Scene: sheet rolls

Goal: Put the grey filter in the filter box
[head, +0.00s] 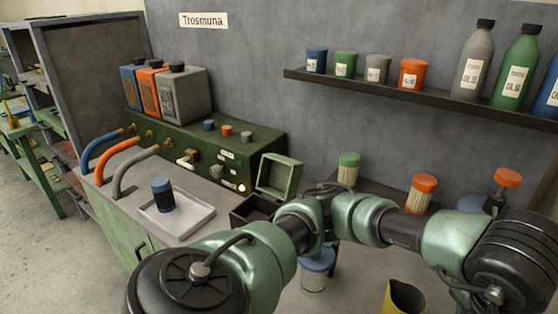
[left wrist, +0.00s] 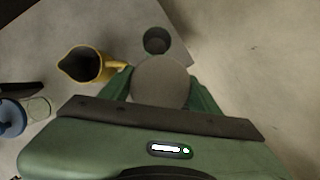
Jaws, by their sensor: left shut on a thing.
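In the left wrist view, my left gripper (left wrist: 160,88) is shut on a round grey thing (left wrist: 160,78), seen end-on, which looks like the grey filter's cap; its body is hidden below. In the head view neither gripper's fingertips show, and the grey filter cannot be made out. I cannot tell which of these is the filter box.
Filters with a green cap (head: 349,160) and an orange cap (head: 424,183) stand behind my arms. A dark green cup (left wrist: 157,40) stands beyond my left gripper. A white tray (head: 190,222) holds a blue-capped canister (head: 163,194).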

